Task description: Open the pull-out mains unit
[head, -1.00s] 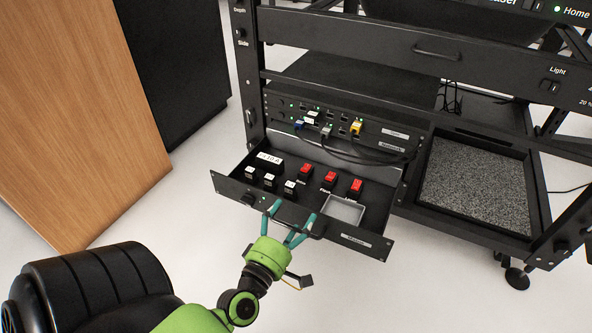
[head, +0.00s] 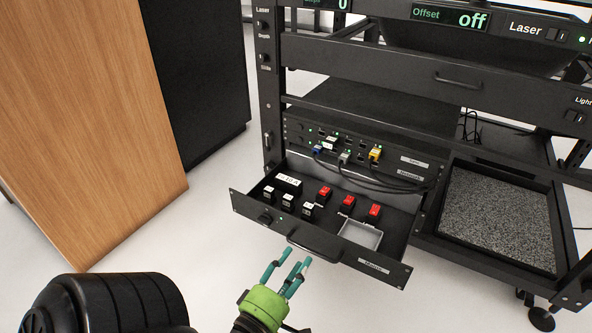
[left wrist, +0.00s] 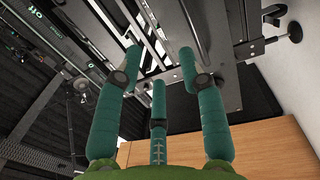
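The pull-out mains unit (head: 390,246) is a black drawer low in the rack. It stands out from the rack front, with white-labelled and red switches and a small grey tray (head: 360,233) showing inside. Its black bar handle (head: 314,249) is on the front panel. My left gripper (head: 288,266), green with teal fingers, is just in front of and below the handle, apart from it and empty. In the left wrist view its fingers (left wrist: 158,85) are spread with nothing between them. My right gripper is not in view.
Above the drawer are network units with cables (head: 375,154). To the right is a tray with a grey speckled surface (head: 498,220). A wooden panel (head: 95,110) and a black cabinet (head: 200,80) stand at the left. The floor before the drawer is clear.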

